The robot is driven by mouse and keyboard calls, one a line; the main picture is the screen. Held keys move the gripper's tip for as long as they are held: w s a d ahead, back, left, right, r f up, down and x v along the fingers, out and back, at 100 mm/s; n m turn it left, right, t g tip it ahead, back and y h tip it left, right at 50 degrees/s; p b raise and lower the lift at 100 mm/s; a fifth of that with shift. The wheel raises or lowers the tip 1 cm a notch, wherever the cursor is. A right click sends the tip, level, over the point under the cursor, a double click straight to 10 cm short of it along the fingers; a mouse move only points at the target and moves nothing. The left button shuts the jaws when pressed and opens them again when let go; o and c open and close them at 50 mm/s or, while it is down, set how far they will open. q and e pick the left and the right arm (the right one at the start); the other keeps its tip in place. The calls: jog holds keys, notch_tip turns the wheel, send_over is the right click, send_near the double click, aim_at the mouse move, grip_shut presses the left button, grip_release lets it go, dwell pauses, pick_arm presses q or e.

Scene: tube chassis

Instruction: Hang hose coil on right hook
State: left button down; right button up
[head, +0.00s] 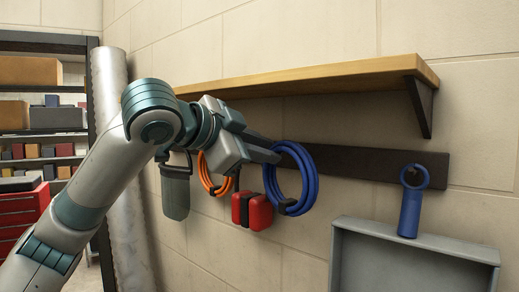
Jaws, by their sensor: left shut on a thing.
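My left gripper (278,153) is shut on the top of a blue hose coil (307,180), which hangs down in front of the dark wall rail (365,163). The coil has a black band at its lower left. I cannot tell whether it touches a hook. An orange coil (204,178) hangs to the left, partly behind my arm. At the right end of the rail, a blue tool with a ring top (410,212) hangs on a dark hook. Other hooks are hidden. My right gripper is not in view.
A red and black item (258,212) hangs just left of the blue coil, and a grey tool (175,196) hangs further left. A wooden shelf (330,82) with a dark bracket (421,106) juts out above. A grey bin (420,250) stands below right.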

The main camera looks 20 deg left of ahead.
pick_arm(q)
jog(key=shift+r+x, duration=0.2)
jog(key=shift+x, duration=0.7)
jog(key=shift+r+x, duration=0.2)
jog(key=shift+x, duration=0.7)
jog(key=shift+w+d+f, duration=0.35)
jog(key=shift+w+f, duration=0.15)
jog(key=shift+w, duration=0.25)
jog(key=c, duration=1.5)
grip_release()
jog(key=shift+f, duration=0.1)
jog(key=shift+f, duration=0.1)
